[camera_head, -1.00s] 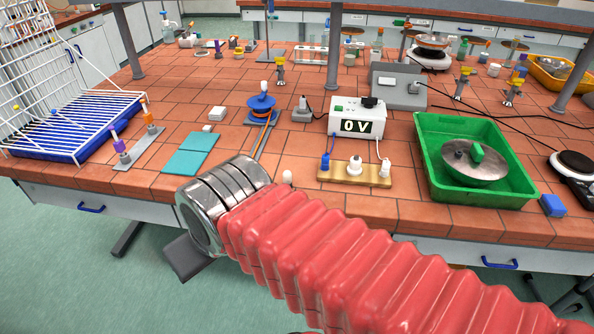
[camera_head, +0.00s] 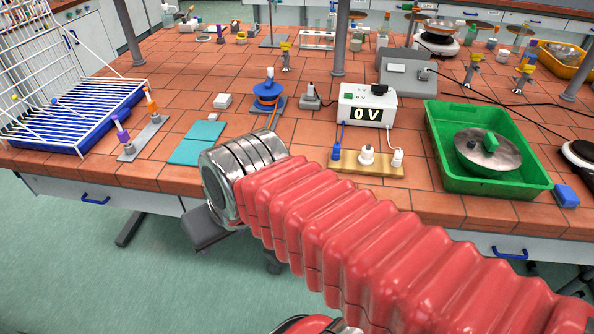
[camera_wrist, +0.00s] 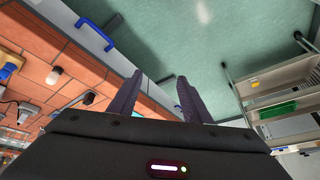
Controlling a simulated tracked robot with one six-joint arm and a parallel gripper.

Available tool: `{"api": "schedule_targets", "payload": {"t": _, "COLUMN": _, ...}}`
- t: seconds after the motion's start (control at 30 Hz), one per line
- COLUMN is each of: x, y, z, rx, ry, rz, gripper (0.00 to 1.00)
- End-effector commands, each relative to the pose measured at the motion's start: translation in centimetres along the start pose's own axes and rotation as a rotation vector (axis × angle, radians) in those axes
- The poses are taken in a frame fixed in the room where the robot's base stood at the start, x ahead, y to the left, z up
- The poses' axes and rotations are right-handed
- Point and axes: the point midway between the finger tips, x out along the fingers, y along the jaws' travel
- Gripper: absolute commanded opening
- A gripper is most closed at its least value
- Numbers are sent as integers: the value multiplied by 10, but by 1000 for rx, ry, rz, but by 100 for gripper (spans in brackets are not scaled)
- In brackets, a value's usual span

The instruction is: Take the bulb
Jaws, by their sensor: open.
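In the wrist view my gripper (camera_wrist: 160,76) is open and empty. Its two dark fingers point out past the bench's front edge, over the green floor. Another whitish object (camera_wrist: 53,75) stands farther in on the tiles; I cannot tell which of the two is the bulb. In the head view the fingers are hidden. A white lamp holder or bulb (camera_head: 366,156) shows on the wooden board (camera_head: 384,169), right of my arm. No loose bulb is visible there.
On the bench (camera_head: 140,172) stand the power supply (camera_head: 350,98), green tray (camera_head: 436,152), blue-topped reel (camera_head: 268,92) and teal mats (camera_head: 192,153). A blue rack tray (camera_head: 75,141) is at left. A blue drawer handle (camera_wrist: 95,35) shows in the wrist view.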

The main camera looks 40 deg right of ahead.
Motion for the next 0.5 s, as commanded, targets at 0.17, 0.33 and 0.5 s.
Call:
{"api": "schedule_targets", "payload": {"t": 0.17, "x": 18, "y": 16, "z": 1, "rx": 252, "ry": -88, "rz": -38, "gripper": 44}}
{"api": "schedule_targets", "payload": {"t": 0.33, "x": 35, "y": 27, "z": -2, "rx": 536, "ry": -170, "rz": -95, "gripper": 44}}
{"api": "schedule_targets", "payload": {"t": 0.5, "x": 50, "y": 41, "z": -9, "rx": 827, "ry": -238, "rz": -161, "gripper": 44}}
